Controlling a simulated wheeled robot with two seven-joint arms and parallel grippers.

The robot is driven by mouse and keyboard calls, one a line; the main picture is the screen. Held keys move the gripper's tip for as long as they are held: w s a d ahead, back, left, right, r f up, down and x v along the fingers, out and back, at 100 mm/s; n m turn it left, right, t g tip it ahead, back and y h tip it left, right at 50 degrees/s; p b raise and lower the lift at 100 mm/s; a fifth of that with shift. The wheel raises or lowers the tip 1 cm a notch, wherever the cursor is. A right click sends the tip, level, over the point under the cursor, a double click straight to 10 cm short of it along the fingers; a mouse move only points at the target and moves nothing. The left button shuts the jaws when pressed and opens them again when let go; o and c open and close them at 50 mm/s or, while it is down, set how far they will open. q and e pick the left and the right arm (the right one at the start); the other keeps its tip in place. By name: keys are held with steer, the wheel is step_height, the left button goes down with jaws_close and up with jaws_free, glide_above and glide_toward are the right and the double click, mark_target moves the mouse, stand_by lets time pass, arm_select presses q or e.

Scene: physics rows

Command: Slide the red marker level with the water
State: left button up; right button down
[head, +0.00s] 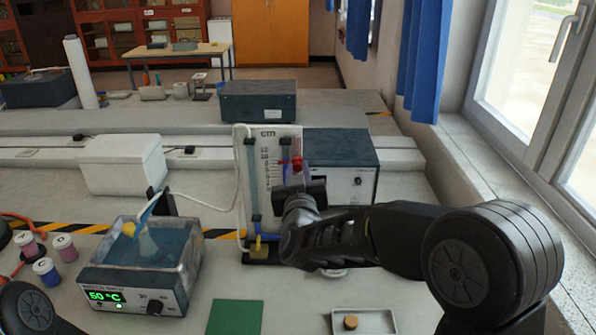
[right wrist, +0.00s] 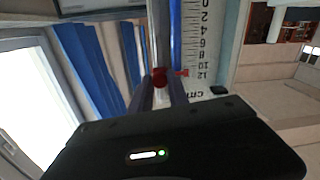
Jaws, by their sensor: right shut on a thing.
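The red marker (head: 297,163) sits on the right side of an upright white scale panel (head: 267,185). It also shows in the right wrist view (right wrist: 160,77), with its pointer by the high-number end of the scale, near 12. My right gripper (head: 304,182) is shut on the marker and hides part of the panel's right side. A blue water column (right wrist: 176,35) runs beside the scale in the right wrist view. Its exact top near the marker is hard to tell. My left gripper is out of view.
A dark box (head: 342,160) stands right beside the panel. A water bath (head: 140,265) reading 50 °C is at left. A green mat (head: 235,317) and a small white tray (head: 375,322) lie in front. The window wall bounds the right.

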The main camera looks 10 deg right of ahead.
steer(key=shift+r, duration=0.25)
steer(key=c, duration=1.3)
jaws_free()
steer(key=shift+o, duration=0.2)
steer(key=shift+s, duration=0.1)
steer(key=b+v, duration=0.1)
steer(key=v, duration=0.6)
steer(key=shift+s, duration=0.35)
